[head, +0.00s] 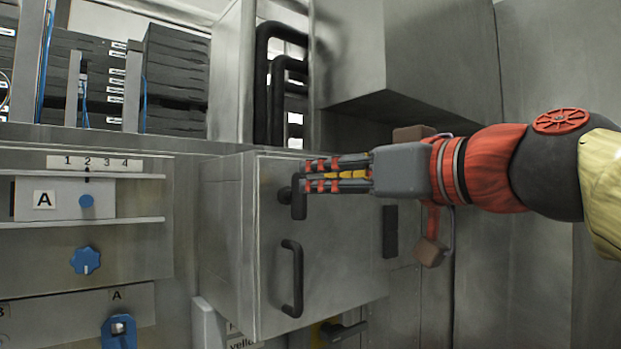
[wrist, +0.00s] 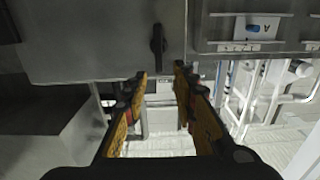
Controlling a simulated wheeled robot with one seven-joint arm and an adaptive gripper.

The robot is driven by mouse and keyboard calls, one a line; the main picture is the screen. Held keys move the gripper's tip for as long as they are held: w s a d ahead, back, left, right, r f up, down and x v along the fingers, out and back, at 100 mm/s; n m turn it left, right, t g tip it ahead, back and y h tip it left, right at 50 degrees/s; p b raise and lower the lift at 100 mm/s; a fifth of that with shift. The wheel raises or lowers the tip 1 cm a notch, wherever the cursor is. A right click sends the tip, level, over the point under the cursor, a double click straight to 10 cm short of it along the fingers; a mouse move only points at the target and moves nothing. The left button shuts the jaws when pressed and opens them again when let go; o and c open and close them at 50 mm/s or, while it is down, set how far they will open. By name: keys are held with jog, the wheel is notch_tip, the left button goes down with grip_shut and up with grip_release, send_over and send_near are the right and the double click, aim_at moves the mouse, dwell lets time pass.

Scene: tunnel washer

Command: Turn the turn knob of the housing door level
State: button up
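The housing door (head: 335,235) is the grey metal front of a box in the middle of the head view. Its dark turn knob (head: 298,206) stands upright on the upper part of the door, its top partly hidden by my fingers. In the wrist view the knob (wrist: 158,45) also points up and down, just beyond my fingertips and roughly in line with the gap between them. My gripper (head: 306,176) reaches in from the right. In the wrist view my gripper (wrist: 160,73) is open, with nothing between its fingers.
A dark bar handle (head: 293,279) sits lower on the door. A control panel with a blue knob (head: 86,261) is at left. Black bent pipes (head: 263,85) rise above the box. A grey cabinet (head: 350,45) overhangs at upper right, above my arm.

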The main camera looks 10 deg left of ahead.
aim_at(295, 196)
jog(key=p+x, duration=0.2)
jog(key=x, duration=0.4)
jog(key=shift+w+a, duration=0.25)
jog(key=shift+w, duration=0.05)
jog(key=shift+c, duration=0.7)
grip_shut()
